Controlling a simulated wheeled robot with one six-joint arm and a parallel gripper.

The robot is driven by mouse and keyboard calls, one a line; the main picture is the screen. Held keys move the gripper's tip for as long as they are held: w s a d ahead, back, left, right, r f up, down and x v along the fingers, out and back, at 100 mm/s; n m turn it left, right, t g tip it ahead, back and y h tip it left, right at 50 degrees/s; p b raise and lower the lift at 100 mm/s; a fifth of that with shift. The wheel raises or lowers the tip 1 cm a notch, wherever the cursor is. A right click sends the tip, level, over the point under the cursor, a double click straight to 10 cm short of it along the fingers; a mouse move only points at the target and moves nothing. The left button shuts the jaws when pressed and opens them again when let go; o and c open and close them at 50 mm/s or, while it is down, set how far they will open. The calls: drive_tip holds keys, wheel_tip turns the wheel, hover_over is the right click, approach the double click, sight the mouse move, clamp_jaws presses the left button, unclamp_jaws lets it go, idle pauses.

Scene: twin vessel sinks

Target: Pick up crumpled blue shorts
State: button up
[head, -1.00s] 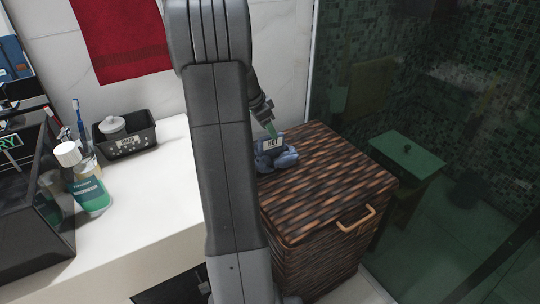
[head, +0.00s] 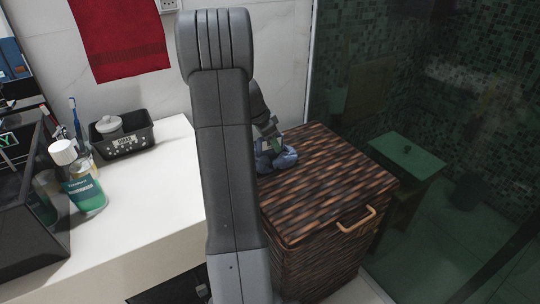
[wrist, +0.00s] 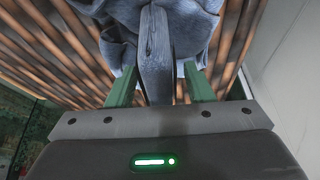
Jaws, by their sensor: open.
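The crumpled blue shorts (head: 280,158) lie in a heap on the lid of a brown woven hamper (head: 325,185), near its back left corner. In the head view my arm hides their left part. My gripper (head: 272,136) is right above them, pointing down. In the wrist view my gripper (wrist: 160,72) has its two green fingers spread apart. A fold of the blue shorts (wrist: 155,50) runs between the fingers, and the fingertips reach the cloth. Whether they touch it I cannot tell.
A white counter (head: 150,215) is on the left, with a black basket (head: 122,142) and a green bottle (head: 83,185). A wooden handle (head: 356,220) sticks out of the hamper's front. A dark glass panel (head: 430,90) stands on the right. The front of the lid is clear.

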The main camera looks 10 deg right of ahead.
drive_tip(key=shift+f+b, duration=0.25)
drive_tip(key=shift+b, duration=0.1)
drive_tip(key=shift+c, duration=0.2)
clamp_jaws()
